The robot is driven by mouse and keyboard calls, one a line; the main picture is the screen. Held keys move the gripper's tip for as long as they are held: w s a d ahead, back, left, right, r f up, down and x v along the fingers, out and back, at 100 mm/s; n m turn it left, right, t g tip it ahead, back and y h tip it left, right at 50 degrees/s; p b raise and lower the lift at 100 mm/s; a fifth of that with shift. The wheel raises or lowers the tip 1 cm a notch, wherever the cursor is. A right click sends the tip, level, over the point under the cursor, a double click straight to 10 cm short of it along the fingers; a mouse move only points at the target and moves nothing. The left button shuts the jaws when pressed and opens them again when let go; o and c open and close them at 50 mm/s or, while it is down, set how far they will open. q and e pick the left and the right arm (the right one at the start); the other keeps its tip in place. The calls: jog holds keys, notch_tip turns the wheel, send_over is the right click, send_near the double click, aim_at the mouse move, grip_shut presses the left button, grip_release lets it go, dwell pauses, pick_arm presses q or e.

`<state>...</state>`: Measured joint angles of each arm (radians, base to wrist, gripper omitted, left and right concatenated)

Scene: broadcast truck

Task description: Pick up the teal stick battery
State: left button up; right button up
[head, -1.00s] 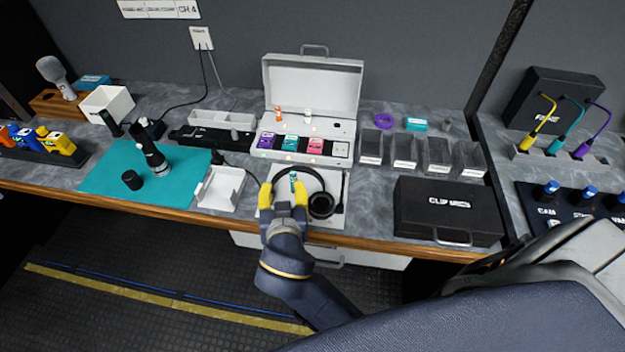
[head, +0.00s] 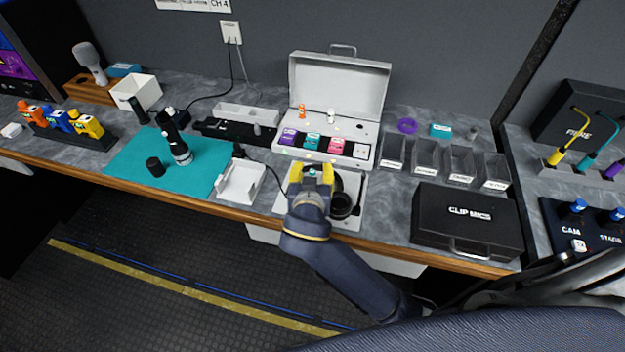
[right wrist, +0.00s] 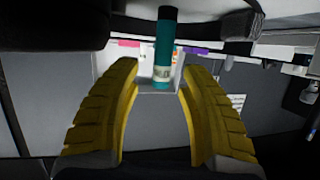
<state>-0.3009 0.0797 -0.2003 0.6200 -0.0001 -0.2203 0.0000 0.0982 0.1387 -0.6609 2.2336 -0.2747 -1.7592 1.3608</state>
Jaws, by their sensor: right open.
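The teal stick battery shows between my right gripper's fingers in the right wrist view (right wrist: 164,45), with a pale label band near its lower end in that picture. In the head view only a small teal bit of the battery (head: 312,170) shows between the yellow fingers. My right gripper (head: 311,172) is open, with one finger on each side of the battery and visible gaps in the right wrist view (right wrist: 160,75). It is over the white pad (head: 352,184) at the front of the bench. My left gripper is not in view.
Black headphones (head: 342,205) lie on the pad, partly hidden by my gripper. Behind stands an open white case (head: 338,88) with coloured packs. A white tray (head: 242,184) is to the left; a black CLIP MICS case (head: 467,215) is to the right.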

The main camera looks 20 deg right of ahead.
aim_at(312, 171)
jog(key=shift+o, duration=0.4)
grip_shut()
dwell(0.4)
notch_tip(312, 171, up, 10)
jog(key=shift+f, duration=0.15)
jog(key=w+d+f+n+y, duration=0.1)
jog(key=w+d+n+y, duration=0.1)
jog(key=d+n+y, duration=0.2)
jog(key=shift+w+d+f+t+y, duration=0.15)
jog(key=shift+w+d+t+y, duration=0.25)
jog(key=shift+d, duration=0.2)
dwell(0.4)
